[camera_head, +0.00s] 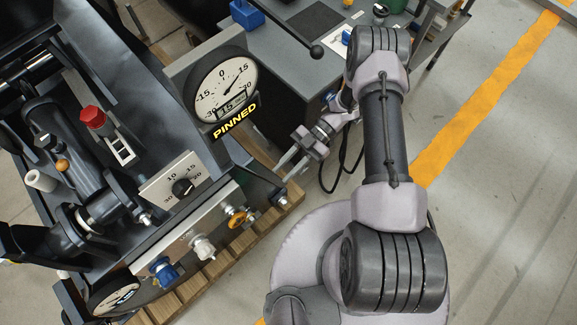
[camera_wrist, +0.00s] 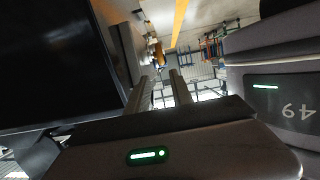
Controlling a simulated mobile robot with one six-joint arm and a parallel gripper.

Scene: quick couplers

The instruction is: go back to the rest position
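My gripper (camera_head: 284,171) is at the end of my folded arm, near the middle of the head view, just right of the dark machine (camera_head: 150,95). Its two fingers point down and left towards the machine's right end and look apart from it. In the wrist view the fingers (camera_wrist: 160,78) stand apart with a gap between them and nothing held. On the machine's front plate are a blue coupler (camera_head: 163,271), a white coupler (camera_head: 202,247) and a yellow-orange coupler (camera_head: 237,216).
A round gauge (camera_head: 222,85) with a "PINNED" label stands on the machine, near a red button (camera_head: 93,117) and a knob (camera_head: 183,187). A grey bench (camera_head: 285,75) stands behind my gripper. Open floor with a yellow line (camera_head: 480,105) lies at right.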

